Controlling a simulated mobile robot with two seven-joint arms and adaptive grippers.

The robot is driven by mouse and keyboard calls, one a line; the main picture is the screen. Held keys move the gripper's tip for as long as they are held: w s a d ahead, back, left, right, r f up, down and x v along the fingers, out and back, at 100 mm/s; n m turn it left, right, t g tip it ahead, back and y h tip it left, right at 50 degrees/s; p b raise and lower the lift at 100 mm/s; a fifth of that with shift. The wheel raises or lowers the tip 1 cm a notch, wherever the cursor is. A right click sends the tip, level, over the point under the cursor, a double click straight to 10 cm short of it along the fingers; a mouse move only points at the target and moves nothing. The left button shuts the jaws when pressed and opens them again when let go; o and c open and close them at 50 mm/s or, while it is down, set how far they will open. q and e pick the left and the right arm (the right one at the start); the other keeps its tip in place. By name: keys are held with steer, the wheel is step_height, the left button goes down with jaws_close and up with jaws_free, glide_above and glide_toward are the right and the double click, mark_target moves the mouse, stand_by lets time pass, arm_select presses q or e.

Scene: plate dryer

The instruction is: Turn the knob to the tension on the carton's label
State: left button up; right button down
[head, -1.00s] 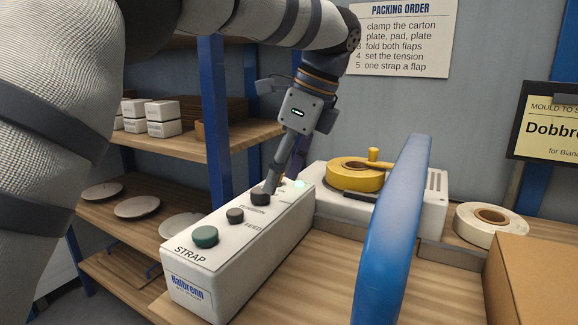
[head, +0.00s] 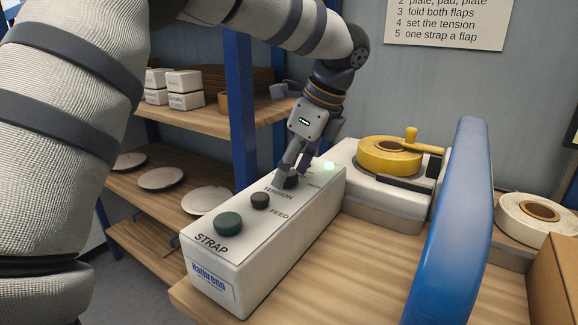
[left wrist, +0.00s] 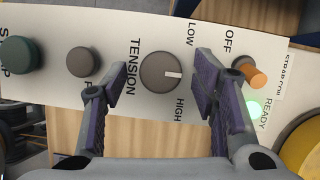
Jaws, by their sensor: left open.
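The dark round tension knob (left wrist: 160,72) is on the white control box, beside the word TENSION. Its white mark points right in the left wrist view, between LOW above and HIGH below. In the head view the knob (head: 291,182) is partly hidden by my left gripper (head: 290,174). My left gripper (left wrist: 160,82) is open, with one finger on each side of the knob and visible gaps to it. A brown carton (head: 555,285) is cut off at the right edge; no label on it shows. My right gripper is out of view.
The control box (head: 225,274) also carries a green STRAP button (head: 228,223), a FEED button (head: 260,201), an orange OFF switch (left wrist: 250,71) and a lit green READY lamp (left wrist: 253,108). A blue arch (head: 450,220) rises right of the box. A yellow reel (head: 390,158) stands behind.

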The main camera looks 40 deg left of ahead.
arm_select(q)
steer(key=shift+f, duration=0.1)
steer(key=shift+c, duration=0.5)
steer(key=c, duration=1)
steer(key=shift+c, duration=0.2)
steer(key=shift+n, duration=0.3)
steer(key=shift+w+a+n+g, duration=0.1)
steer(key=shift+n+g, duration=0.4)
steer(key=shift+n, duration=0.5)
steer(key=n+g, duration=0.1)
steer(key=n, duration=0.1)
steer(key=shift+w+n+h, duration=0.1)
steer(key=shift+n+h, duration=0.2)
steer(key=shift+n, duration=0.1)
steer(key=n+h, duration=0.1)
steer(key=n, duration=0.2)
steer(key=shift+a+g+b, duration=0.1)
steer(key=shift+g+b, duration=0.3)
steer(key=shift+a+n+g+h, duration=0.1)
steer(key=shift+n+g+h, duration=0.35)
steer(key=shift+n, duration=1.25)
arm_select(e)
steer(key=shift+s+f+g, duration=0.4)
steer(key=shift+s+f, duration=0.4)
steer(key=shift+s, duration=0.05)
arm_select(q)
steer(key=shift+t+h, duration=0.25)
